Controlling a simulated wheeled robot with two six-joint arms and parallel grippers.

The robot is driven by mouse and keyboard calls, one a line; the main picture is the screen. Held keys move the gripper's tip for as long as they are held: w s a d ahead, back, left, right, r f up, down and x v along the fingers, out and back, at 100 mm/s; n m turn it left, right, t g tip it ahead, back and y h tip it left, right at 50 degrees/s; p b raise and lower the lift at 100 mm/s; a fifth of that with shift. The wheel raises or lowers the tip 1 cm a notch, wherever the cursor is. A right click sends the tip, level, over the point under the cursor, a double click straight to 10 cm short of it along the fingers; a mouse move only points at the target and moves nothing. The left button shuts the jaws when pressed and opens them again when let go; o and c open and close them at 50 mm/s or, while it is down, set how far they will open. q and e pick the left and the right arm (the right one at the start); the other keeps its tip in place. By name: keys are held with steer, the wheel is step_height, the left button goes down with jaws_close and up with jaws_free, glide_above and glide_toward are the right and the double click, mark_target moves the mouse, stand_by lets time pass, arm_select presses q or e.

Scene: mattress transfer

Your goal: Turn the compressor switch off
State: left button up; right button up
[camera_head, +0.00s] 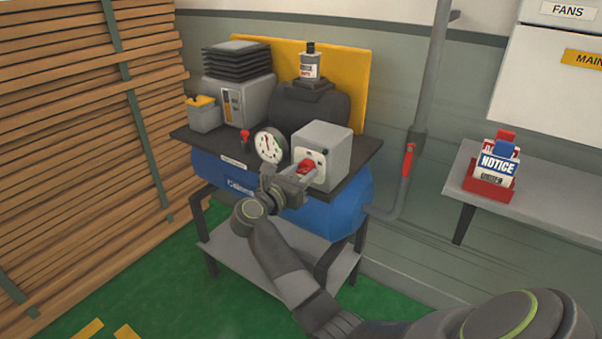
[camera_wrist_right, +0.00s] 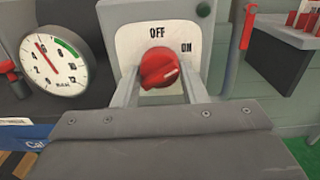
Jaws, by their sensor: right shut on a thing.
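The compressor switch is a red rotary knob (camera_wrist_right: 158,68) on a pale plate marked OFF above it and ON at its upper right. The plate sits on the front of a grey box (camera_head: 328,150) on the compressor's dark top. In the right wrist view the knob's pale mark points to the right, nearer ON than OFF. My right gripper (camera_wrist_right: 160,85) is shut on the knob, one finger on each side. In the head view the right gripper (camera_head: 303,175) reaches the box front and partly covers the knob. My left gripper is not in view.
A pressure gauge (camera_head: 270,146) stands just left of the box, its needle off zero. The blue tank (camera_head: 335,212) lies below. A red-handled valve (camera_head: 408,160) is on the pipe at right. Slatted wood (camera_head: 80,130) stands at left.

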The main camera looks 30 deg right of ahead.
steer(key=shift+r+n+p, duration=0.2)
steer(key=shift+n+p, duration=0.85)
steer(key=shift+n, duration=0.15)
steer(key=shift+n+p, duration=0.35)
steer(key=shift+n, duration=0.05)
steer(key=shift+n+p, duration=0.4)
steer(key=shift+n, duration=0.1)
steer(key=n+p, duration=0.3)
steer(key=n, duration=0.1)
steer(key=shift+s+p, duration=0.1)
steer(key=shift+p, duration=0.2)
arm_select(q)
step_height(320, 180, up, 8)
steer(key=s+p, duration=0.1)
steer(key=p, duration=0.1)
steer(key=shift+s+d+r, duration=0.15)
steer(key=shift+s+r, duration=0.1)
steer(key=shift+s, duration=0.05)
arm_select(e)
steer(key=shift+n, duration=1.7)
steer(key=shift+f, duration=0.1)
steer(key=o, duration=1)
steer(key=shift+c, duration=0.2)
